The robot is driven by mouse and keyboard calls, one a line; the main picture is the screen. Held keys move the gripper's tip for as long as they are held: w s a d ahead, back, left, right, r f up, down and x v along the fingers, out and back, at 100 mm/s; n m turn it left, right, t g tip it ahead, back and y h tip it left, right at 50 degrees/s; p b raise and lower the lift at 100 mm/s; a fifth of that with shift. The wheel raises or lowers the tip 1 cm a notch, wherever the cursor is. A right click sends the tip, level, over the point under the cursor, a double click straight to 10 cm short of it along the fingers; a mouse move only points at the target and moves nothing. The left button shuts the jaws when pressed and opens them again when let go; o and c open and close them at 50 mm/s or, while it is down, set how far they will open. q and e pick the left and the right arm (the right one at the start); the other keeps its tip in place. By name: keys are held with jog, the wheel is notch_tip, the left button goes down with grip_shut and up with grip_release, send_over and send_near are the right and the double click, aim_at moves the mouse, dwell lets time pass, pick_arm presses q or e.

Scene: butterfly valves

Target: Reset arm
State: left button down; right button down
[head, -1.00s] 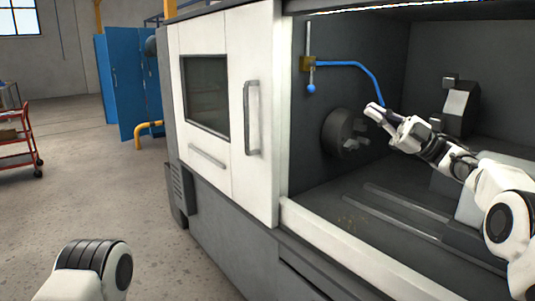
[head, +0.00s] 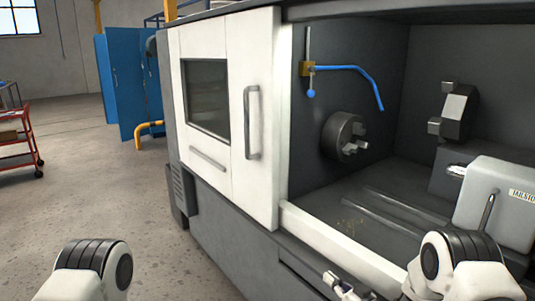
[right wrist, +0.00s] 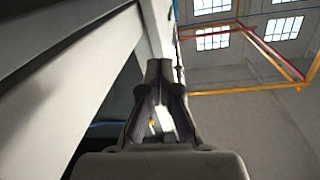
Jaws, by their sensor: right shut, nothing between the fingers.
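My right gripper (right wrist: 158,72) is shut with nothing between its fingers in the right wrist view. The fingers come together against a pale machine panel on the left and the hall on the right. In the head view, a small part of my right wrist and gripper (head: 340,286) shows at the bottom edge, outside the machine's front sill. My right arm is folded at the lower right. Only a white and black link of my left arm shows at the lower left, and the left gripper is out of view.
A lathe (head: 225,165) stands ahead with its chamber open at right. Inside are a chuck (head: 344,137), a blue hose (head: 350,70), a tool turret (head: 455,108) and a grey tailstock block (head: 497,200). A red cart (head: 20,145) and blue cabinet (head: 128,80) stand left. The left floor is clear.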

jog(key=s+d+f+m+g+h, duration=0.2)
jog(key=s+f+m+g+h, duration=0.3)
jog(key=s+f, duration=1.2)
jog(key=s+d+g+h, duration=0.2)
jog(key=s+g, duration=0.3)
jog(key=s, duration=0.9)
jog(key=s+d+g+h, duration=0.2)
jog(key=s+d+g, duration=0.1)
jog(key=s, duration=1)
jog(key=shift+s+d+g, duration=0.15)
jog(key=shift+s+g, duration=0.2)
jog(key=shift+g, duration=0.55)
